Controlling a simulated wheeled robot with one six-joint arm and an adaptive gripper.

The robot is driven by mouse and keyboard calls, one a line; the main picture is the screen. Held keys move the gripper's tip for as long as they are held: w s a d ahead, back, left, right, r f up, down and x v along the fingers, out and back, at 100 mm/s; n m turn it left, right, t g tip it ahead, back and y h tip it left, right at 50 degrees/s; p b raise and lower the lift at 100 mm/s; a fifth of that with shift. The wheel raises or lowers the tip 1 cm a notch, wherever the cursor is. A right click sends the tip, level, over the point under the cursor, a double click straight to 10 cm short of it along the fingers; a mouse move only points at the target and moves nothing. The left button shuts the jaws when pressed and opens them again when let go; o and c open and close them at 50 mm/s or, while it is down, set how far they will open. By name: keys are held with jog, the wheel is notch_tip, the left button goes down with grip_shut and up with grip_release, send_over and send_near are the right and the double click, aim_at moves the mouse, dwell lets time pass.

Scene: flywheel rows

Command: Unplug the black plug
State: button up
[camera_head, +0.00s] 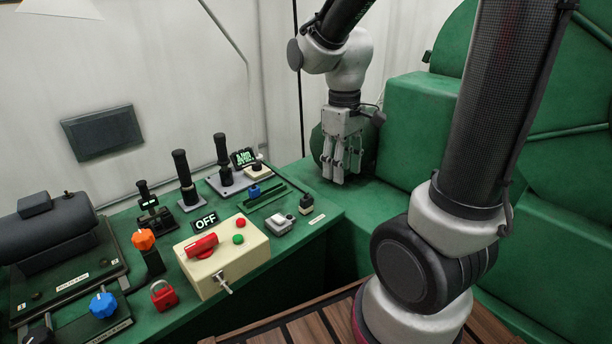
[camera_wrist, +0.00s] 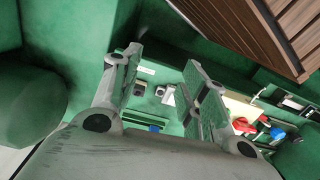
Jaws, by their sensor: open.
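A small black plug-like block (camera_head: 306,203) stands near the right edge of the green console, beside a small white label. I take it to be the black plug. In the wrist view, a small dark block (camera_wrist: 139,89) near the label looks like the same thing, seen between my fingers. My gripper (camera_head: 343,172) is open and empty, pointing down above and beyond the console's right end, apart from the plug. Its two fingers also show spread in the wrist view (camera_wrist: 163,60).
A grey-white box (camera_head: 279,224) sits just left of the plug. The beige OFF box (camera_head: 222,262) with a red handle stands further left. Black levers (camera_head: 184,175) rise behind. A green block (camera_head: 408,125) stands right of my gripper. Wooden slats (camera_head: 300,325) lie in front.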

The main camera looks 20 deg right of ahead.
jog(key=w+a+f+n+g, duration=0.1)
jog(key=w+a+f+n, duration=0.1)
jog(key=w+f+n, duration=0.55)
jog(key=n+t, duration=0.1)
jog(key=n, duration=0.6)
send_over(306, 198)
jog(key=shift+s+f, duration=0.15)
jog(key=shift+f, duration=0.45)
jog(key=shift+w+n+t, duration=0.25)
jog(key=shift+n+t, duration=0.05)
jog(key=shift+n, duration=0.85)
jog(key=shift+f, duration=0.25)
notch_tip(306, 198, down, 7)
jog(key=shift+f, duration=0.15)
grip_shut()
jog(key=c, duration=0.9)
grip_release()
